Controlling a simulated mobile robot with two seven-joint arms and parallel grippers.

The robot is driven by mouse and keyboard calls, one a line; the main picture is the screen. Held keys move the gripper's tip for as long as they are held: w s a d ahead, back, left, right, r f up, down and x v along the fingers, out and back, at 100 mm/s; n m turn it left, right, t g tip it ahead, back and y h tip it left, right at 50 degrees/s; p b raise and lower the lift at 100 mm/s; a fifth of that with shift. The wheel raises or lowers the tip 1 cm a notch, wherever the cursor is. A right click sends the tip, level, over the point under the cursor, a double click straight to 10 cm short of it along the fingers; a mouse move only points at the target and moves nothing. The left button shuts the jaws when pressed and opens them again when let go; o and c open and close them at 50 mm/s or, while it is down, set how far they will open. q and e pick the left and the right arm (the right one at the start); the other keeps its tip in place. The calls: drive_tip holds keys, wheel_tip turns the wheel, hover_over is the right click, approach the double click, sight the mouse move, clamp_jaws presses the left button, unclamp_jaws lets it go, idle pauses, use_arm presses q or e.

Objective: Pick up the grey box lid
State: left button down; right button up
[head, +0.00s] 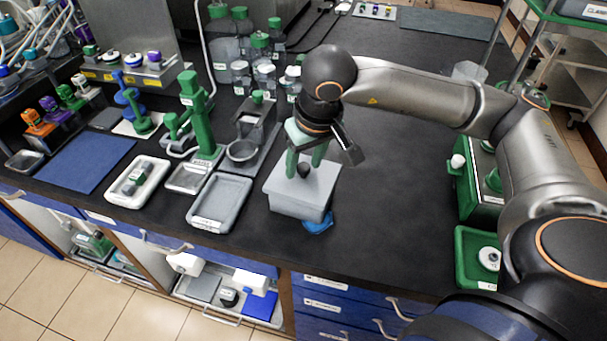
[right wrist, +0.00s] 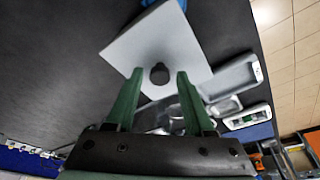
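The grey box lid (head: 318,182) lies on top of the grey box (head: 296,206) near the front edge of the bench. In the right wrist view the lid (right wrist: 180,40) and the knob (right wrist: 159,73) show between the two spread fingertips (right wrist: 160,73), with gaps on both sides. The gripper is open and not touching the knob there. My left gripper is not in view.
A blue item (head: 319,222) is at the box's front right corner. A grey tray (head: 219,203) lies left of the box, with a white tray (head: 138,184) beyond it. Green-capped bottles (head: 261,52) stand behind. The bench right of the box is clear up to green equipment (head: 478,258).

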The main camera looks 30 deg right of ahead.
clamp_jaws()
idle(0.4)
